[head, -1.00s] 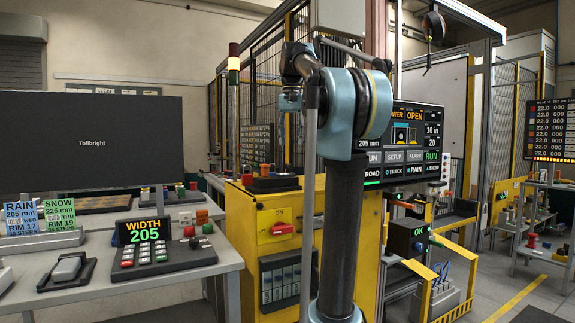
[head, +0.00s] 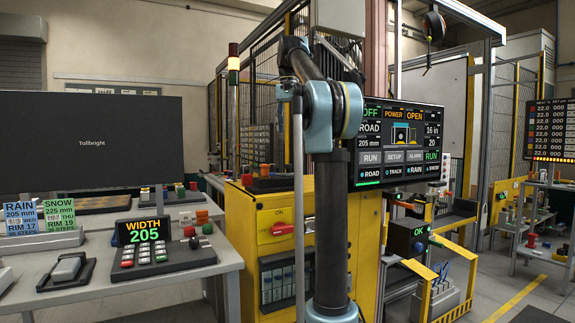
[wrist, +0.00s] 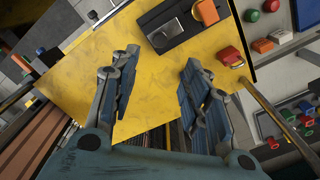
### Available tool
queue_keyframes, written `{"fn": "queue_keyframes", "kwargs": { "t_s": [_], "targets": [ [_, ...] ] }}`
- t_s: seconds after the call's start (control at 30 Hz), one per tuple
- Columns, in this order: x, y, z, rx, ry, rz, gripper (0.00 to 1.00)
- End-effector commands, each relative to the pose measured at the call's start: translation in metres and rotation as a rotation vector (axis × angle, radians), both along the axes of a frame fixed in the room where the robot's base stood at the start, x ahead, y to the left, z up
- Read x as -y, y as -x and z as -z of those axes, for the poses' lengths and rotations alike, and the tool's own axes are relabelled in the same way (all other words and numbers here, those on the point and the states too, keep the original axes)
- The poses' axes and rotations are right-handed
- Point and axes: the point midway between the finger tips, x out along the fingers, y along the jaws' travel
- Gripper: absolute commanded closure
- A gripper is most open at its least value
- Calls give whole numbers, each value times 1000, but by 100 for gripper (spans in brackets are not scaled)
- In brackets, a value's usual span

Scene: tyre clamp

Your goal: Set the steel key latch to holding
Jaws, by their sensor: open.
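My gripper (wrist: 161,60) is open and empty in the wrist view, its two blue-grey fingers spread above a yellow cabinet top (wrist: 150,92). Beyond the fingertips, at the top of that view, a dark block (wrist: 170,50) carries a square steel plate (wrist: 168,31). A steel-and-orange piece (wrist: 206,12) sits at its right. This may be the steel key latch, but I cannot tell for sure, nor read its setting. In the head view, a dark box with red and orange parts (head: 270,183) sits on the yellow cabinet. My gripper is not clearly visible there.
A red padlock-like piece (wrist: 231,57) stands right of the fingers. Buttons and coloured blocks lie on a grey bench (wrist: 285,75) at the right. In the head view, a machine screen (head: 400,145) reads OFF, POWER, OPEN. A keypad showing width 205 (head: 150,240) is on the left bench.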

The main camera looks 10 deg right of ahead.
Motion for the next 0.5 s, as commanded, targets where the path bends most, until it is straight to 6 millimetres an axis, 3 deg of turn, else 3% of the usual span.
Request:
{"fn": "queue_keyframes", "kwargs": {
  "t_s": [0.5],
  "targets": [
    [0, 1, 78, 1, 0, -1, 57]
  ]
}}
